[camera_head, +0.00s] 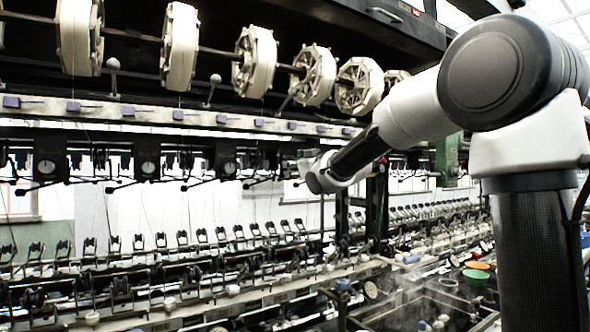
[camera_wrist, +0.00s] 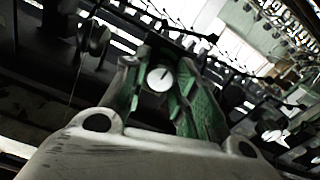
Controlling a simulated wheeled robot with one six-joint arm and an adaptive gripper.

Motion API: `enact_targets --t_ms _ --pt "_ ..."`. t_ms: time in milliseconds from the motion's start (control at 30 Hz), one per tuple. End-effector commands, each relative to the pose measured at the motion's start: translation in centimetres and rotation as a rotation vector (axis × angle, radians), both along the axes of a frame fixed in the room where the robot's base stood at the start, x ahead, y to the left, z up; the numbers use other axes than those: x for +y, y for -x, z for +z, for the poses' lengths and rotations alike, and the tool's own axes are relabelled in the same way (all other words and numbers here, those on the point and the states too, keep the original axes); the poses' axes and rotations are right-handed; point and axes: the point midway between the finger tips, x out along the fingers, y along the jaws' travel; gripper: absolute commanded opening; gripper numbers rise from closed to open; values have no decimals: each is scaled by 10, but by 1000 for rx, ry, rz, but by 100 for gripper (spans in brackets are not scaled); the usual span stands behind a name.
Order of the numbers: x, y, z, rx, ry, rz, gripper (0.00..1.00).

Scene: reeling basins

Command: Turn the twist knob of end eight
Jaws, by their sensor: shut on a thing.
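In the wrist view, the green fingers of my gripper (camera_wrist: 165,72) stand on both sides of a dark knob with a round white face (camera_wrist: 160,77). A short dark mark shows on that face, tilted slightly right of upright. The jaws are shut on this knob. In the head view, my arm reaches left to the row of dark boxes under the long rail, and the wrist hides the held knob. Similar white-faced knobs show further left in that row (camera_head: 46,167). I cannot read any end number.
White reels (camera_head: 180,47) hang on a shaft above the rail (camera_head: 100,108). Below stand rows of small bobbin holders (camera_head: 160,240) along the basins. Coloured bowls (camera_head: 476,277) sit lower right.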

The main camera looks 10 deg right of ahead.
Motion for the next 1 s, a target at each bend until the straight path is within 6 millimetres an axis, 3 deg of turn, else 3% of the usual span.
enact_targets --t_ms 33,133,167,567,1000 --pt "0 0 0 0 0 0 30" --pt "0 0 0 0 -1 0 48" --pt "0 0 0 0 -1 0 50" --pt "-3 8 1 -1 -1 0 50" --pt "-31 93 0 -1 0 -2 50"
